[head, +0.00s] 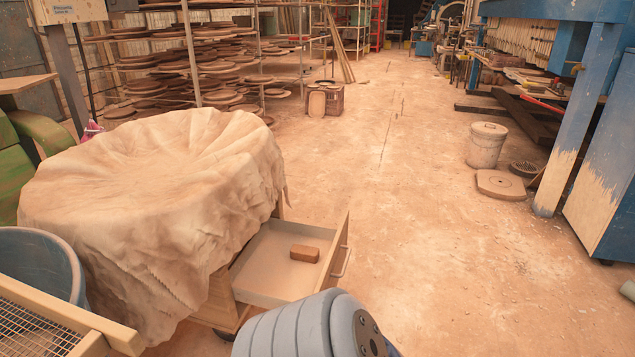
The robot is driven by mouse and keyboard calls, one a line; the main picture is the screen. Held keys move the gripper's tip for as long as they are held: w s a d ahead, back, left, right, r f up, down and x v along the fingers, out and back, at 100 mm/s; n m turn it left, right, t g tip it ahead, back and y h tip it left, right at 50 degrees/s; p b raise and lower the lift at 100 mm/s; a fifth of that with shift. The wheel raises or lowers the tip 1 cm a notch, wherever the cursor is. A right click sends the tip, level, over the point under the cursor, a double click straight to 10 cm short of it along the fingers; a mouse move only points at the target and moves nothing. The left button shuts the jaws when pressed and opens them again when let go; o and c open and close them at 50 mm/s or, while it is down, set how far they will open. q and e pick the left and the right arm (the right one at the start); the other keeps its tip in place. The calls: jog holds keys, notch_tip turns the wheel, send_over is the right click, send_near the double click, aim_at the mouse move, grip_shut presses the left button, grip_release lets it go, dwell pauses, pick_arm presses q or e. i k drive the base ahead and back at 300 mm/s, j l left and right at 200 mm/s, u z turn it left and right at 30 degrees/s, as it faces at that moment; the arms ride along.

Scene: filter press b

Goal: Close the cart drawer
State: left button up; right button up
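The cart (222,297) stands at the lower left, its top covered by a draped beige cloth (150,180). Its drawer (275,262) is pulled open toward the right. The drawer front (337,254) carries a pale handle (342,262) on its outer side. A brown block (305,253) lies inside the drawer near the front. A grey ribbed part of my own arm shows at the bottom middle, close below the drawer. Neither gripper is in view.
A blue tub (42,262) and a wood-framed mesh screen (40,335) stand at the lower left. A lidded bucket (486,146) and a flat slab (501,185) sit at the right near a blue machine frame (578,120). The floor right of the drawer is clear.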

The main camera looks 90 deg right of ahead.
aim_at(264, 275)
jog(key=z, duration=2.9)
